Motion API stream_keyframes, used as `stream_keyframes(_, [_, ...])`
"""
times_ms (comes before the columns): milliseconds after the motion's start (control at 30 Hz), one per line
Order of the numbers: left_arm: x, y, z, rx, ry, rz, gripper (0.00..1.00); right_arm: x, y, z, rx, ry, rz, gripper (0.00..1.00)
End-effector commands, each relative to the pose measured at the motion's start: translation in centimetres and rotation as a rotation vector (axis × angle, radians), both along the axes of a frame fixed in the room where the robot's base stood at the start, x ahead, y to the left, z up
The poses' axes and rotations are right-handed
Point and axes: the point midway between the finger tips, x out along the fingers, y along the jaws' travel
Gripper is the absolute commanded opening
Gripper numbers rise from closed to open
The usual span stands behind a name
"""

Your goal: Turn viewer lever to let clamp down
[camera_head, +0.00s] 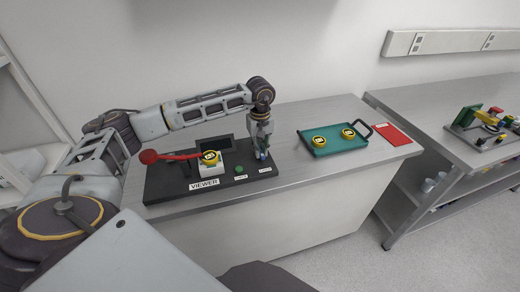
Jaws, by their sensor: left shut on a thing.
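The viewer is a black base (160,186) with a "VIEWER" label, on the grey bench. A red arm with a red ball (149,157) reaches from its left to a yellow-ringed disc (210,157) on a white block (206,169). I cannot tell whether the arm touches the disc. My left gripper (262,152) points down at the base's right end. It is shut on a small part there, mostly hidden by the fingers, with a little blue showing. I cannot make out the part's shape. My right gripper is not in view.
A green button (239,169) is left of my left gripper. A teal tray (335,148) with two yellow-ringed discs (319,141) stands to the right, beside a red card (392,134). Another bench at far right holds a yellow and green fixture (486,118). Bare bench lies between viewer and tray.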

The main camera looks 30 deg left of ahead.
Motion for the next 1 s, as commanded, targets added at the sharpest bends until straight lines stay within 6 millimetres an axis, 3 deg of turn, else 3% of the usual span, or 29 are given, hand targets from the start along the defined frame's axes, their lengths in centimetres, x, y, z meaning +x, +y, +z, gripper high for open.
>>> stream_keyframes(200, [0.1, 0.0, 0.2, -0.001, -0.004, 0.002, 0.0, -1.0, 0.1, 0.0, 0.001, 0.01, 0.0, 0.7])
stream_keyframes(233, [0.1, 0.0, 0.2, -0.001, -0.004, 0.002, 0.15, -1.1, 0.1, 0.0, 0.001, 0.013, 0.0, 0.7])
stream_keyframes(400, [0.1, 0.0, 0.1, 0.0, -0.002, 0.002, 0.36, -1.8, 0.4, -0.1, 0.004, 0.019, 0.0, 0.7])
stream_keyframes(600, [0.0, 0.0, 0.1, 0.0, -0.001, 0.002, 0.36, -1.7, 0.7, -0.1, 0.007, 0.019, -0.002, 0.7])
stream_keyframes(767, [0.0, 0.0, 0.1, -0.001, -0.001, 0.002, 0.36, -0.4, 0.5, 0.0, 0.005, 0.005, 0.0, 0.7])
stream_keyframes(1000, [0.1, 0.0, 1.4, 0.0, -0.002, 0.002, 0.36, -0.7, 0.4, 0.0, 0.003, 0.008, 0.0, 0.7])
